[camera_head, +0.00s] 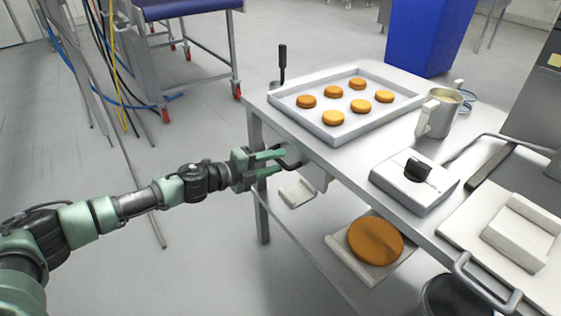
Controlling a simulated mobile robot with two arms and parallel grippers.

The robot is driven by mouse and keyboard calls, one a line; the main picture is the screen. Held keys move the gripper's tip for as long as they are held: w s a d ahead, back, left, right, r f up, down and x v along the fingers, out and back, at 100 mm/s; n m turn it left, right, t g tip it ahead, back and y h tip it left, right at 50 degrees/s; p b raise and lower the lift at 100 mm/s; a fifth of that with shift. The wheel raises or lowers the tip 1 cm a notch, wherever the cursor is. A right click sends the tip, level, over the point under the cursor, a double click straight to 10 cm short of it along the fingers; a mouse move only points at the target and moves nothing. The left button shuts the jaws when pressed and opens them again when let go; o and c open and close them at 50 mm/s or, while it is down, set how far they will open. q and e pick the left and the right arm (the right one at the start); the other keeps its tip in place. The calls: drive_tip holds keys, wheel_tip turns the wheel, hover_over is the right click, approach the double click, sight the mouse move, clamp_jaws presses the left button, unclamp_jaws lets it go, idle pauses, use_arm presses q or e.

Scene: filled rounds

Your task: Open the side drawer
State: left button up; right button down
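The side drawer (315,175) shows as a small light-grey front under the left edge of the metal table. A dark curved handle (290,163) sticks out from it toward my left gripper. My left gripper (281,160) is at the handle, with its two green fingers apart and a visible gap between them. The handle is at the fingertips; I cannot tell whether it touches them. Part of the drawer is hidden under the tabletop. My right gripper is not in view.
The metal table (300,143) carries a tray (388,117) of several orange-brown rounds, a metal jug (438,113) and a grey box with a black knob (413,183). A lower shelf holds a large brown round (375,241). Floor left of the table is clear near the gripper.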

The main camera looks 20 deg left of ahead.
use_arm(q)
drive_tip(key=shift+x, duration=0.95)
clamp_jaws()
drive_tip(key=shift+f, duration=0.1)
idle(0.6)
